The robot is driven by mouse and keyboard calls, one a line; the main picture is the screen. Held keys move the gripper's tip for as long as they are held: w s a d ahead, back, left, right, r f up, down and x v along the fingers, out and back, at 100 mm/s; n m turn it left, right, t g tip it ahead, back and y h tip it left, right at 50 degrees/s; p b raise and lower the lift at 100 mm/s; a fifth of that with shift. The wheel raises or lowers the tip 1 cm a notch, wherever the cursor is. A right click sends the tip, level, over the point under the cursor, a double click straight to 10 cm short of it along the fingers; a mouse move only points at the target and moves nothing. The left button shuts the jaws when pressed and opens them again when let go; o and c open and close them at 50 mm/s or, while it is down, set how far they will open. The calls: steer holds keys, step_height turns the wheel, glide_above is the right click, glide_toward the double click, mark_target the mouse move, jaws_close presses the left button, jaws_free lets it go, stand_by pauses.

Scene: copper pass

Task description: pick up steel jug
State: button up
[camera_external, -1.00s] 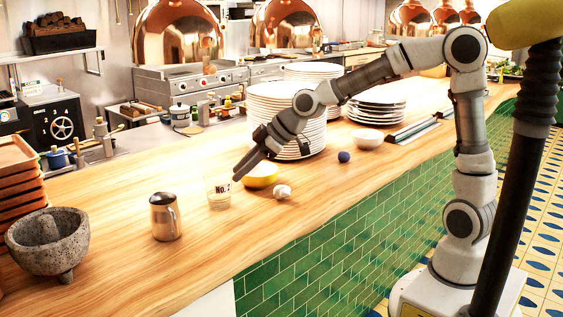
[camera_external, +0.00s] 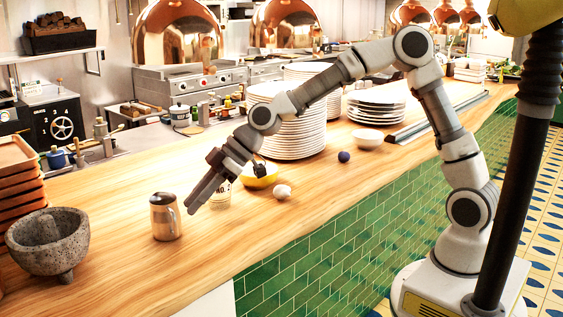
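The exact depth between fingertips and jug is hard to judge.
A stone mortar (camera_external: 47,243) stands left of the jug. A small labelled pot (camera_external: 221,195), partly hidden behind my gripper, a yellow bowl (camera_external: 262,178) and a white garlic-like bulb (camera_external: 282,191) are to the right. Stacked plates (camera_external: 298,135) stand behind. The counter in front of the jug is clear.

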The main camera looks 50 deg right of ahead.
mark_target(169, 249)
steer(key=x, duration=1)
steer(key=shift+a+f, duration=0.15)
steer(key=shift+f, duration=0.1)
jaws_close()
steer(key=shift+w+r, duration=0.1)
steer(key=shift+r, duration=0.05)
stand_by(1.0)
